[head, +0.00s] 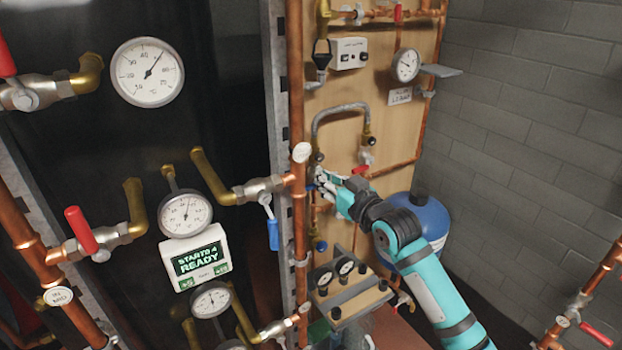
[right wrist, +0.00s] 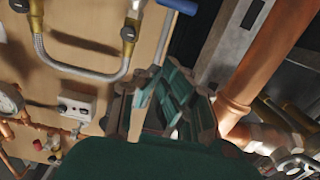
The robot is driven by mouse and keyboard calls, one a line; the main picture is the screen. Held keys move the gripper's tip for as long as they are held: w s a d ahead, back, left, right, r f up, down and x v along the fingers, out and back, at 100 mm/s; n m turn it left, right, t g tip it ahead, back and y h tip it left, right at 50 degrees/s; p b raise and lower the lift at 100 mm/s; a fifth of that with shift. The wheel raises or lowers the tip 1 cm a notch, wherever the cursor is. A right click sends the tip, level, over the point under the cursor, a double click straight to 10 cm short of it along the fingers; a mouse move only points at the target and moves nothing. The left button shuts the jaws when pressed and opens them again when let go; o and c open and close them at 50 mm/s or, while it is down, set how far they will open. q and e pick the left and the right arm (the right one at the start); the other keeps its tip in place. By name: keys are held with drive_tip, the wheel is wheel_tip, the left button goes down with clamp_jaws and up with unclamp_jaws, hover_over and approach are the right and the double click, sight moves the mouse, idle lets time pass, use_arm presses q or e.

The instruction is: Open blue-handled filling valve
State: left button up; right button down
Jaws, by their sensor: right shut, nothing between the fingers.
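My right gripper (head: 322,180) is shut and empty, in front of the wooden board just right of the vertical copper pipe. In the right wrist view its shut fingers (right wrist: 165,105) point toward the board. A blue handle (right wrist: 180,5) shows at the top edge of that view, beside the brass end of the braided hose and apart from the fingers. In the head view the fingers largely hide that spot. Another blue handle (head: 272,235) hangs from a valve left of the copper pipe. My left gripper is not in view.
The braided hose (head: 340,107) loops above my right gripper. The vertical copper pipe (head: 299,90) stands close on its left. A red lever (head: 360,170) and a blue tank (head: 428,218) are to the right. Gauges and a control box (head: 195,258) are at left.

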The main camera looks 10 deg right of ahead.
sight(310, 185)
drive_tip(key=w+a+f+p, duration=0.1)
drive_tip(key=w+a+f, duration=0.1)
drive_tip(key=w+f, duration=0.2)
drive_tip(key=shift+p+x, duration=0.3)
drive_tip(key=shift+x, duration=0.75)
drive_tip(key=shift+s+a+f+n+b, duration=0.1)
drive_tip(key=shift+f+n+b, duration=0.25)
drive_tip(key=shift+f+n, duration=0.4)
wheel_tip(310, 185, down, 8)
drive_tip(key=w+d+n+t+b, duration=0.1)
drive_tip(key=d+n+b, duration=0.2)
drive_tip(key=n, duration=1.3)
drive_tip(key=shift+f+h+b, duration=0.2)
drive_tip(key=shift+h+b, duration=0.1)
drive_tip(key=shift+b, duration=1.6)
drive_tip(key=shift+w+n, duration=0.15)
drive_tip(key=shift+n, duration=0.1)
